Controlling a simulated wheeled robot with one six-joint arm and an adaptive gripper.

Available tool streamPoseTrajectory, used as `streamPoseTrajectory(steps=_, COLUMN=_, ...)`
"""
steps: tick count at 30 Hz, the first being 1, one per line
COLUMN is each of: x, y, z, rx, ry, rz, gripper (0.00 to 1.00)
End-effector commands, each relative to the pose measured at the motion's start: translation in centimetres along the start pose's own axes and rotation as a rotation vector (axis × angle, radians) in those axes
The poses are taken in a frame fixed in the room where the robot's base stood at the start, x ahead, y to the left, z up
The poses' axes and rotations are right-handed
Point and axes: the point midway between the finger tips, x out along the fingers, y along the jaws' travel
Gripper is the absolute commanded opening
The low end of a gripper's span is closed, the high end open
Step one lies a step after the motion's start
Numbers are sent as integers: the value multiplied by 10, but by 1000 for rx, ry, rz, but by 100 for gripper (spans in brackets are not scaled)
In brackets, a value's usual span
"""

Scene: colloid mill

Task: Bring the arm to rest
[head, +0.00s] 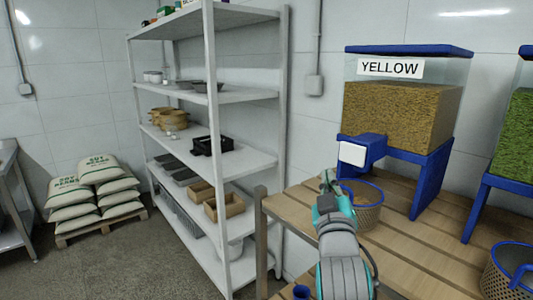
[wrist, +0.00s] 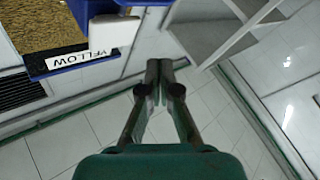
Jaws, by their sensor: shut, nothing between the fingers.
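My gripper (head: 327,182) is at the end of my grey and teal arm, above the wooden slatted table near its left end. In the wrist view my gripper (wrist: 159,72) has its two fingers together, with nothing between them. A woven basket with a blue rim (head: 367,212) stands on the table just behind and to the right of my gripper in the head view. My arm partly hides this basket. I cannot tell whether the gripper touches it.
A dispenser labelled YELLOW (head: 405,105) with a blue stand is on the table (head: 413,235). Another basket (head: 508,270) is at the right. A shelf rack (head: 230,165) stands left of the table. Stacked sacks (head: 95,190) lie on a pallet. Floor between is clear.

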Motion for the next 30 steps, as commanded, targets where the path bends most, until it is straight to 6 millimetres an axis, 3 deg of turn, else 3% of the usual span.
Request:
streamPoseTrajectory(steps=1, x=-9, y=-9, z=18, rx=0, ry=-13, rz=-17, gripper=0)
streamPoseTrajectory(steps=6, x=-46, y=-34, z=71, rx=14, ry=-37, rz=-69, gripper=0)
streamPoseTrajectory(steps=15, x=-125, y=-65, z=152, rx=56, ry=-88, rz=-153, gripper=0)
streamPoseTrajectory(steps=21, x=-186, y=-78, z=196, rx=95, ry=-129, rz=-203, gripper=0)
streamPoseTrajectory(steps=30, x=-284, y=-84, z=244, rx=167, ry=-198, rz=-263, gripper=0)
